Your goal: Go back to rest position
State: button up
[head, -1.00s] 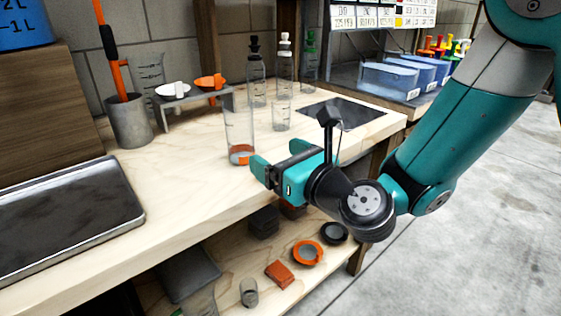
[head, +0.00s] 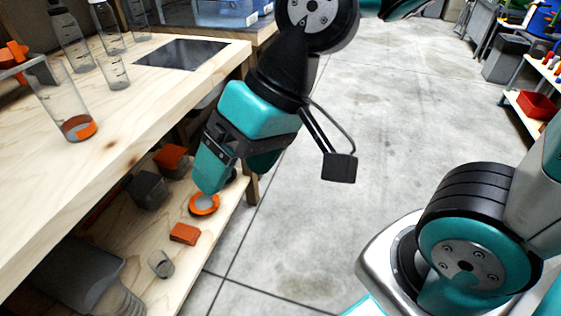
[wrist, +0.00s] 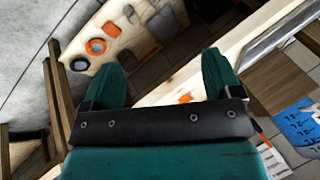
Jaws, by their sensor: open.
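My gripper (head: 232,172) hangs beside the front edge of the wooden bench, fingers pointing down, in the head view. In the wrist view its two teal fingers (wrist: 165,75) stand wide apart with nothing between them. A clear beaker with orange contents at its bottom (head: 67,110) stands on the bench, to the left of the gripper and apart from it. My arm shows at the top and lower right of the head view.
The lower shelf (head: 205,250) holds an orange ring (head: 204,204), an orange block (head: 185,234), dark boxes and a small clear cup (head: 161,264). A dark plate (head: 182,54) lies on the bench. Open concrete floor (head: 395,130) lies right of the bench. A red bin (head: 537,106) stands far right.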

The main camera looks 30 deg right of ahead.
jog(key=s+d+n+h, duration=0.1)
jog(key=d, duration=0.1)
jog(key=s+d+n+g+h, duration=0.1)
jog(key=s+d+n, duration=0.1)
notch_tip(320, 180, up, 23)
jog(key=p, duration=2.3)
jog(key=shift+r, duration=0.15)
jog(key=shift+a, duration=0.1)
